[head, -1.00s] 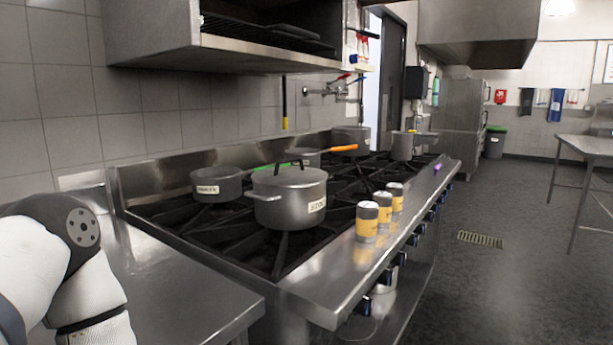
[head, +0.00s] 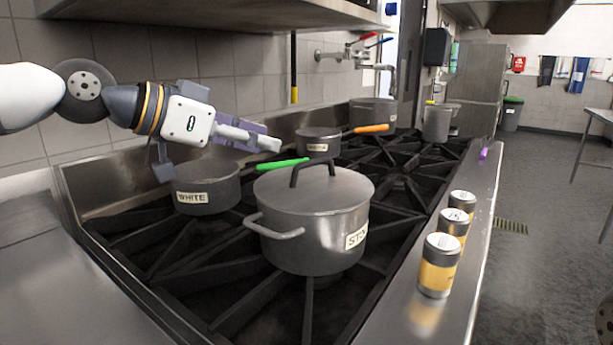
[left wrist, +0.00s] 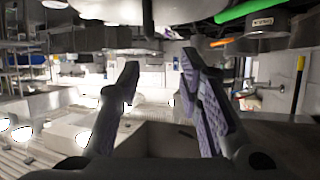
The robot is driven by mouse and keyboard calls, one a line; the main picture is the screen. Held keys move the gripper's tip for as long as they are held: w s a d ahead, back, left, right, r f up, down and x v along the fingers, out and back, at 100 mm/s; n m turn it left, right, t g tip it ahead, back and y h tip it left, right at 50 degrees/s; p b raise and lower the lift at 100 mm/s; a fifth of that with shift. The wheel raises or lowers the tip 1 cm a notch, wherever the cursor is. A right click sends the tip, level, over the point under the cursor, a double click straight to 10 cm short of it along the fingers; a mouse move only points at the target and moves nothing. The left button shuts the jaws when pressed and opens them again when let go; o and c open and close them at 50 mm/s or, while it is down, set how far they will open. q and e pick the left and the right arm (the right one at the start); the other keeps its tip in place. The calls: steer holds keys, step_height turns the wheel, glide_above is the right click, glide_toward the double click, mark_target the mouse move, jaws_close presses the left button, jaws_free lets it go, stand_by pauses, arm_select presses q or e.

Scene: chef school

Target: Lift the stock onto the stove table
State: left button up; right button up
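The stock pot (head: 315,228), a large grey pot with a lid, a dark top handle and a partly visible label starting "ST", stands upright on the black stove grates (head: 230,290). A side handle points left. My left gripper (head: 262,142) reaches in from the left, above and behind the pot's left side, apart from it. Its purple-padded fingers are spread with nothing between them, as the left wrist view (left wrist: 160,62) shows. My right gripper is not in view. Which surface is the stove table is not marked; a bare metal counter (head: 45,270) adjoins the stove on the left.
A smaller pot labelled "WHITE" (head: 205,190) with a green handle stands behind the stock pot. A pan with an orange handle (head: 318,140) is farther back. Several yellow-banded cans (head: 439,268) line the front ledge. A metal shelf (head: 200,10) hangs above.

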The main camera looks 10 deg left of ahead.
mark_target(314, 161)
arm_select(q)
steer(key=w+d+f, duration=0.1)
steer(key=d, duration=0.1)
steer(key=w+d+f+b, duration=0.1)
steer(key=d, duration=0.1)
steer(key=shift+w+f, duration=0.3)
steer(key=shift+f, duration=0.05)
steer(key=x, duration=0.6)
steer(key=shift+s+f+b, duration=0.15)
steer(key=shift+f+b, duration=0.05)
steer(key=shift+b, duration=0.2)
steer(key=shift+r, duration=0.1)
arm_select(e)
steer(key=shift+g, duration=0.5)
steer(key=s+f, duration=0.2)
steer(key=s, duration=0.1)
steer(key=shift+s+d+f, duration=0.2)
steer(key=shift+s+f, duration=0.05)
arm_select(q)
jaws_close()
